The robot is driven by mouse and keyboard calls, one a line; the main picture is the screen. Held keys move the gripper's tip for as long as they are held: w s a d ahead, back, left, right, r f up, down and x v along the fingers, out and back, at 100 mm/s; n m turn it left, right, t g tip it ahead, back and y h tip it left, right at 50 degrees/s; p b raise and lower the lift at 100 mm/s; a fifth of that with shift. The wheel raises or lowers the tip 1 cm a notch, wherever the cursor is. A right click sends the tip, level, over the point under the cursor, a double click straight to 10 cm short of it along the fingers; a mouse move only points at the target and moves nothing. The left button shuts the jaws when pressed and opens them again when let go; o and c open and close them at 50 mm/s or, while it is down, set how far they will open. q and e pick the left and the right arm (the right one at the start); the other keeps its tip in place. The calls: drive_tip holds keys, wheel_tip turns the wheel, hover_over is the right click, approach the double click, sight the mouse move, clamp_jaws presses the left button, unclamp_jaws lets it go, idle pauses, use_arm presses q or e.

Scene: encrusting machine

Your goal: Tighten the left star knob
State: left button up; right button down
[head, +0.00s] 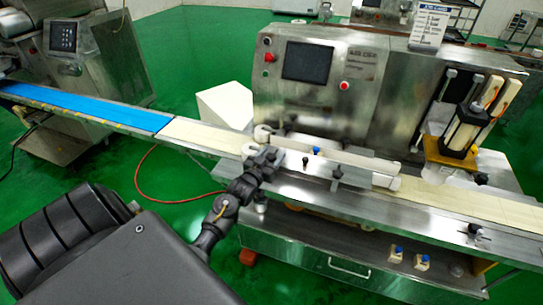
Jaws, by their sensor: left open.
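The encrusting machine (375,100) stands in the middle and right of the head view, with a pale conveyor belt running along its front. My left gripper (264,153) is at the left end of the belt's guide rails, with its arm reaching up from the lower left. It is open, and its fingers are small and dark here. I cannot make out a star knob clearly; one at the gripper may be hidden by the fingers. My right gripper is out of view.
A blue belt (80,107) continues to the left toward another machine (85,65). A white box (226,106) stands behind the conveyor. A lower shelf (345,252) with blue-topped fittings (397,253) lies under the belt. A red hose (150,190) hangs near the green floor.

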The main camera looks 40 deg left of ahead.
use_arm(q)
drive_tip(key=shift+c, duration=0.2)
drive_tip(key=c, duration=0.9)
drive_tip(key=shift+m+h, duration=0.8)
drive_tip(key=shift+h, duration=0.5)
drive_tip(key=shift+c, duration=0.2)
drive_tip(key=o, duration=1)
drive_tip(key=shift+s, duration=0.1)
drive_tip(key=shift+s+d+b, duration=0.2)
drive_tip(key=shift+s+b, duration=0.9)
drive_tip(key=shift+s, duration=4.25)
